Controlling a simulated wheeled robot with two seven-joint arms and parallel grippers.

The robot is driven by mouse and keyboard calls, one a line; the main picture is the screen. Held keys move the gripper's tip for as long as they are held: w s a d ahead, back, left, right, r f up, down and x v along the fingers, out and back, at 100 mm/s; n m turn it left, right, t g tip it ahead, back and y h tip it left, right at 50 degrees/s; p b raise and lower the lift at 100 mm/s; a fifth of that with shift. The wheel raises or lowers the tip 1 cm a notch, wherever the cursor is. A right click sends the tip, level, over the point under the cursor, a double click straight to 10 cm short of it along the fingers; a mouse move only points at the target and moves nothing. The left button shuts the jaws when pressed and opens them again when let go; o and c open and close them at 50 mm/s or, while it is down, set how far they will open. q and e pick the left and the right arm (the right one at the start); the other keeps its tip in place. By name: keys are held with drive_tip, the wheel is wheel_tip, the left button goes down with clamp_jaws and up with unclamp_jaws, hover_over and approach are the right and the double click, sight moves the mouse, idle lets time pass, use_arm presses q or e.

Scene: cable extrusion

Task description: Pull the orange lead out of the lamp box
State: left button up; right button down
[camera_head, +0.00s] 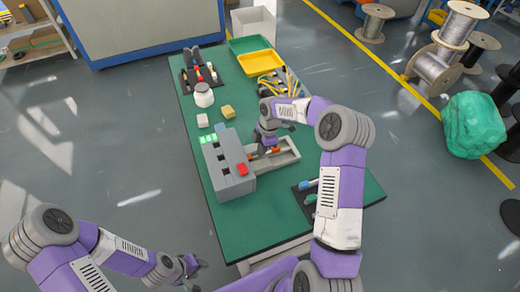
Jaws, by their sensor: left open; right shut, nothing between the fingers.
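The lamp box is the grey block-like box (229,184) on the green table, with green pieces (208,138) on its far end and a red piece (242,169) near its close end. A pale shallow tray (290,157) adjoins its right side. A small orange part (276,149), perhaps the orange lead, shows in the tray beside my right gripper (262,150). My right gripper is shut and empty, low over the tray by the box; its fingertips are partly hidden. My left gripper (198,266) is open and empty, off the table's near left side.
On the green table (235,228) stand a white jar (204,95), a yellow block (228,112) and a white block (202,121). Yellow (260,62) and green trays and several cables lie at the far end. A dark tray (308,197) lies right. The near left table is clear.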

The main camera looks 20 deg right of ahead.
sight(268, 156)
drive_tip(key=shift+s+d+f, duration=0.15)
drive_tip(key=shift+d+f, duration=0.05)
drive_tip(key=shift+d, duration=0.4)
drive_tip(key=shift+s+d+f, duration=0.15)
drive_tip(key=shift+d+f, duration=0.05)
drive_tip(key=shift+d, duration=0.4)
drive_tip(key=shift+d+f, duration=0.1)
drive_tip(key=shift+d, duration=0.2)
drive_tip(key=shift+s, duration=0.1)
drive_tip(key=shift+r+p, duration=0.7)
drive_tip(key=shift+r, duration=0.05)
drive_tip(key=shift+d+r+p, duration=0.2)
drive_tip(key=shift+r, duration=0.95)
drive_tip(key=shift+d+r+p, duration=0.15)
drive_tip(key=shift+r+p, duration=0.05)
drive_tip(key=shift+r, duration=0.95)
drive_tip(key=shift+d+r+p, duration=0.2)
drive_tip(key=shift+r, duration=0.95)
drive_tip(key=shift+r, duration=0.1)
